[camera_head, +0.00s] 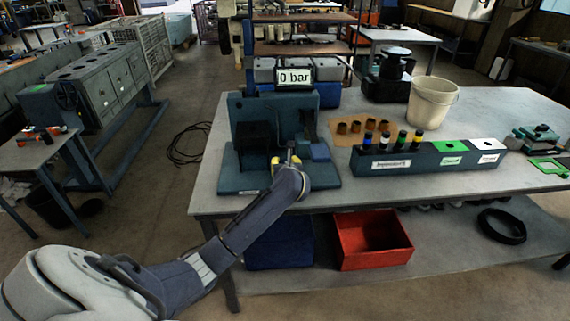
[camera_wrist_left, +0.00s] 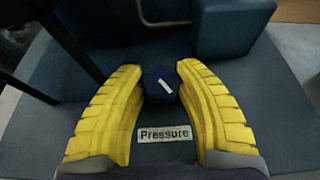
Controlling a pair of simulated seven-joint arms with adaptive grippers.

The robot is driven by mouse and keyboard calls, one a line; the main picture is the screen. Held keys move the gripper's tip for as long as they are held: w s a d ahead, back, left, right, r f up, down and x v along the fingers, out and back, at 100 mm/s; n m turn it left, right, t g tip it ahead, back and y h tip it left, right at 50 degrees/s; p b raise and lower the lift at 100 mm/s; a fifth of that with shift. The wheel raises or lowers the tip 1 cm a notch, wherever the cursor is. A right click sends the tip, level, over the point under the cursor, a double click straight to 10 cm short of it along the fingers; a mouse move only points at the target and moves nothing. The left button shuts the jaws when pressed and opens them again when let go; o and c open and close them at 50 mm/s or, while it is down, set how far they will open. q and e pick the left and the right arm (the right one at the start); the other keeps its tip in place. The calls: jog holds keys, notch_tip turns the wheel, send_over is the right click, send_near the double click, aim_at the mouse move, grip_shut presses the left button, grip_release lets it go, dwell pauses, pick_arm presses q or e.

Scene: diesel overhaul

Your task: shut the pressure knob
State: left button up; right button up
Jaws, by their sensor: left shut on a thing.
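The pressure knob (camera_wrist_left: 158,84) is dark blue with a white mark on top that lies slanted. It sits on the blue-grey base of the test stand (camera_head: 237,180), behind a "Pressure" label (camera_wrist_left: 165,134). In the left wrist view the yellow fingertips of my left gripper (camera_wrist_left: 158,76) are shut on the knob, one on each side. In the head view my left gripper (camera_head: 284,163) is at the front of the stand, and my arm and gripper hide the knob. The display (camera_head: 294,76) on the stand reads 0 bar. My right gripper is not in view.
To the right stand a blue-grey rack (camera_head: 425,162) with several coloured-band injectors, a brown mat (camera_head: 341,137) with copper-coloured cups, and a beige bucket (camera_head: 432,101). A red bin (camera_head: 372,241) is on the lower shelf.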

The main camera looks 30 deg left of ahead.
pick_arm(q)
jog(key=shift+a+m+t+h, duration=0.1)
jog(key=shift+m+t+h, duration=0.6)
jog(key=shift+m+h, duration=0.35)
jog(key=o, duration=0.9)
jog(key=shift+s, duration=0.1)
jog(key=v, duration=1.2)
